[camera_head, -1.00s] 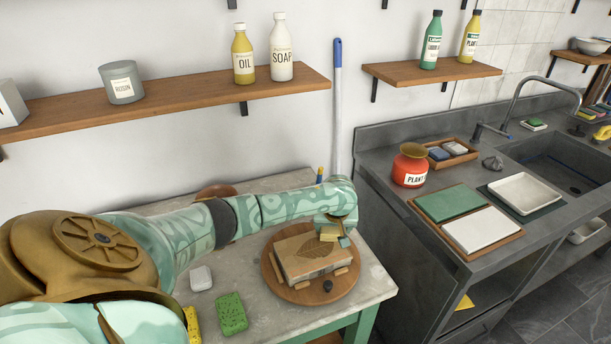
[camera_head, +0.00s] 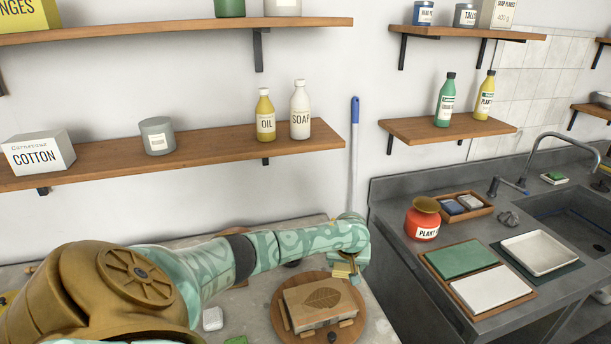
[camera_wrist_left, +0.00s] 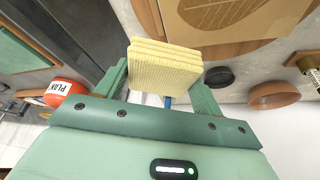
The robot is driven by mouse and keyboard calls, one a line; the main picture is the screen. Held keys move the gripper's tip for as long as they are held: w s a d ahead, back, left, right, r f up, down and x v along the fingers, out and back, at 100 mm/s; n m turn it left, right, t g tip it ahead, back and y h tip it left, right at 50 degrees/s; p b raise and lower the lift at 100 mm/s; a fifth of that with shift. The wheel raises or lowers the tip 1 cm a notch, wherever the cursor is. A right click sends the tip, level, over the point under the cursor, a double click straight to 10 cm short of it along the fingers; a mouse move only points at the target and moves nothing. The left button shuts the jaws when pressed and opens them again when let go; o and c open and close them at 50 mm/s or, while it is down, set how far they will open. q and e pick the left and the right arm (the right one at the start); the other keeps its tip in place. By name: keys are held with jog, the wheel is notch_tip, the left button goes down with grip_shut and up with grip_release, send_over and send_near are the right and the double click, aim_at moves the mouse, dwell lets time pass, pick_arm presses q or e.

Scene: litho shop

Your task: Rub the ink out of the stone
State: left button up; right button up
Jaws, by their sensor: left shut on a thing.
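The stone (camera_head: 322,303) is a tan block with a brown leaf drawing on its top face. It lies on a round wooden turntable (camera_head: 284,328) on the grey bench. My left gripper (camera_head: 344,262) is shut on a pale yellow layered pad (camera_wrist_left: 165,70), which shows clearly between the fingers in the wrist view. The gripper is just beyond the stone's far right corner, with the pad apart from the leaf drawing. The stone's edge (camera_wrist_left: 230,22) shows at the top right of the wrist view. My right gripper is not in view.
A white block (camera_head: 212,319) lies on the bench left of the turntable, with a green sponge (camera_head: 236,341) cut off below. A red jar (camera_head: 423,220), green and white boards (camera_head: 490,289) and a white tray (camera_head: 540,262) stand on the sink counter at right. Wall shelves run above.

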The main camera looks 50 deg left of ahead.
pick_arm(q)
jog(key=shift+r+p, duration=1.05)
jog(key=shift+r, duration=0.05)
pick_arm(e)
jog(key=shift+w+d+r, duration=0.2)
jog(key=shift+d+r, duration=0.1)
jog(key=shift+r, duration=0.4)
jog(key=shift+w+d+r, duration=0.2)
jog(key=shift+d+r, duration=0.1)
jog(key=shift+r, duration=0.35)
